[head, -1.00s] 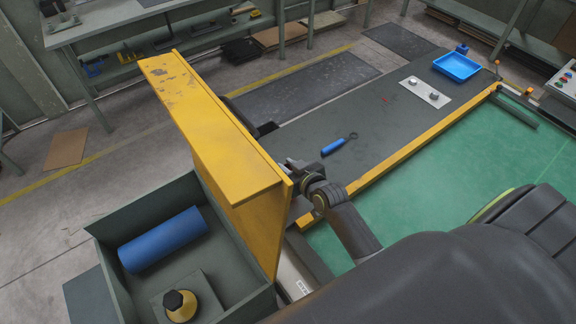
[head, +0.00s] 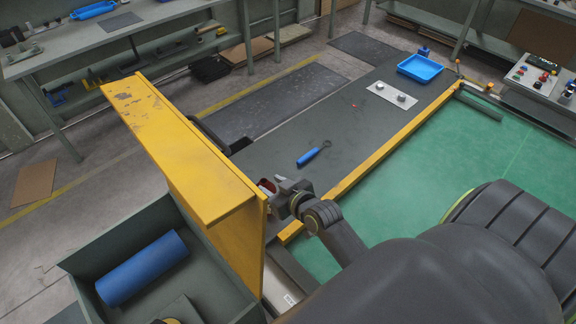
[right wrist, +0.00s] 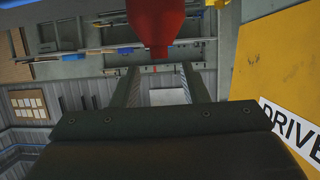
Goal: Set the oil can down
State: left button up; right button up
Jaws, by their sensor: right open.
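The oil can, a red body, shows in the right wrist view (right wrist: 156,22) at the top middle, with its narrow part pointing down between the fingertips. Only part of it is in view. In the head view a small red piece of the can (head: 267,186) shows beside the yellow panel, mostly hidden by the panel and my gripper. My right gripper (head: 276,191) is open close to it, just right of the panel. In the right wrist view the two fingers (right wrist: 160,72) stand apart. I cannot tell whether they touch the can. My left gripper is not in view.
The tall yellow panel (head: 190,160) stands close left of my right gripper.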

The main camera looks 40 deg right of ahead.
jog(key=b+v, duration=0.1)
jog(key=v, duration=0.6)
jog(key=shift+s+r, duration=0.15)
dwell(0.3)
